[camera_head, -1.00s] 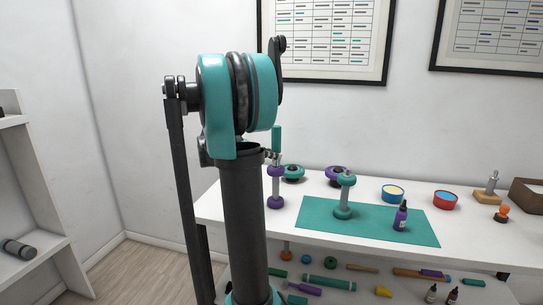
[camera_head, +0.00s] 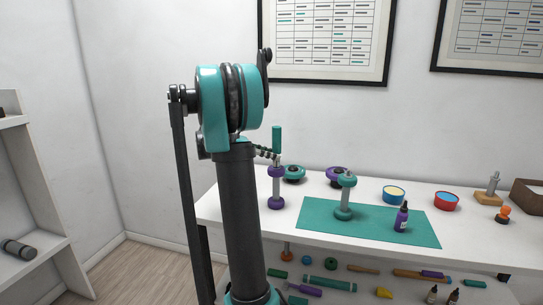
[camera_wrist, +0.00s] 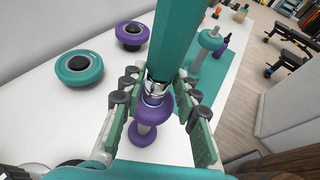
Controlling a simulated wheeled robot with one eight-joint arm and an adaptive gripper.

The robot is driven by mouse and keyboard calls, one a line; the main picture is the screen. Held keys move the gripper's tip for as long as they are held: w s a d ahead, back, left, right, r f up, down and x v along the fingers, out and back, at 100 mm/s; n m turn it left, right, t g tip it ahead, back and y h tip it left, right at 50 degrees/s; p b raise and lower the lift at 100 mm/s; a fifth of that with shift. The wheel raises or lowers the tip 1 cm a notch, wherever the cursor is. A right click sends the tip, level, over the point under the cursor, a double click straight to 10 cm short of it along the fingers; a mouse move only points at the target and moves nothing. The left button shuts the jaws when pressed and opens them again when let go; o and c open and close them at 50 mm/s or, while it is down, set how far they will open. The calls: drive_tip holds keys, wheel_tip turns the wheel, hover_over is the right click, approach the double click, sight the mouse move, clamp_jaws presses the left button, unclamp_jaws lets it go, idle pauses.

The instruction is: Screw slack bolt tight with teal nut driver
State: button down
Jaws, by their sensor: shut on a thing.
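My gripper (camera_wrist: 157,94) is shut on the teal nut driver (camera_wrist: 182,40), which also shows upright in the head view (camera_head: 276,138). The driver's silver shank and socket (camera_wrist: 156,87) point down at the top of a purple-ended post (camera_wrist: 154,113); in the head view this post (camera_head: 276,172) stands directly under the driver. The socket meets or nearly meets the post's top; the bolt there is hidden, so I cannot tell how it is seated. A teal-ended post (camera_head: 343,212) with a grey bolt head (camera_head: 348,174) stands on the teal mat (camera_head: 400,236).
A teal ring-shaped piece (camera_head: 292,173) and a purple one (camera_head: 336,176) lie behind the posts. A purple bottle (camera_head: 401,218) stands on the mat. Two tins, a blue-and-yellow one (camera_head: 394,196) and a red one (camera_head: 446,201), sit to the right on the white table.

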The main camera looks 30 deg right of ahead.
sight(273, 138)
wheel_tip(273, 138, up, 7)
idle(1.0)
drive_tip(key=shift+f, duration=0.1)
drive_tip(key=shift+s+a+n+t+h, duration=0.1)
drive_tip(key=shift+s+n+t+h, duration=0.25)
drive_tip(key=shift+n+t, duration=1.25)
drive_tip(key=shift+t, duration=0.2)
drive_tip(key=shift+w, duration=0.1)
